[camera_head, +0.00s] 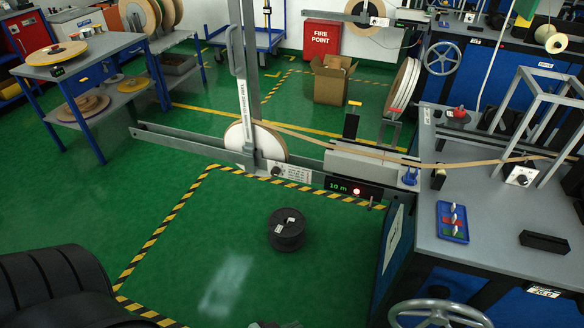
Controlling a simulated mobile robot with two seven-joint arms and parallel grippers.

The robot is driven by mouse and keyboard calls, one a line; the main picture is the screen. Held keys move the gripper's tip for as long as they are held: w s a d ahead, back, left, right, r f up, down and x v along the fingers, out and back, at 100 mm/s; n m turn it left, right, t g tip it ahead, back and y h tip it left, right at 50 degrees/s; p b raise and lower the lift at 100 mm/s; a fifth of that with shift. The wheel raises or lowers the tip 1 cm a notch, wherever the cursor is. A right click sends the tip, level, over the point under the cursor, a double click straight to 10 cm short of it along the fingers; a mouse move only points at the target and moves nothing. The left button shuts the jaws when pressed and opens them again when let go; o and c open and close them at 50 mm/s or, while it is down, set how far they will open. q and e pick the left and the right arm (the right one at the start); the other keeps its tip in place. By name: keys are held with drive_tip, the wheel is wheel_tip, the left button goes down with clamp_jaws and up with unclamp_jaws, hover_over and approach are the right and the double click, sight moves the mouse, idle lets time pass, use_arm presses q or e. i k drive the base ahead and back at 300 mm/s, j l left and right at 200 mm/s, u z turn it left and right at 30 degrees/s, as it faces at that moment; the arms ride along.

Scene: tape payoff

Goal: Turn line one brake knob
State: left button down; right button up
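A dark round knob (276,171) sits on the payoff's grey rail, beside a white printed label (295,174). Just behind it a white tape reel (255,143) stands on the payoff, partly hidden by the grey upright post. A tan tape (390,155) runs from the reel to the right, over the bench. Another dark knob (521,180) sits on a white plate on the right-hand bench. I cannot read which one is marked line one. Neither of my grippers shows clearly; a ribbed black form at the lower left looks like part of my arm.
A display reading 10 m (350,188) with a red light is on the rail. A black spool (286,229) lies on the green floor inside the striped lines. The right bench (470,265) holds a blue tray (452,222) and a black block (544,242). A handwheel (440,314) juts out in front.

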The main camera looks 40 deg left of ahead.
sight(276, 170)
drive_tip(key=u, duration=1.25)
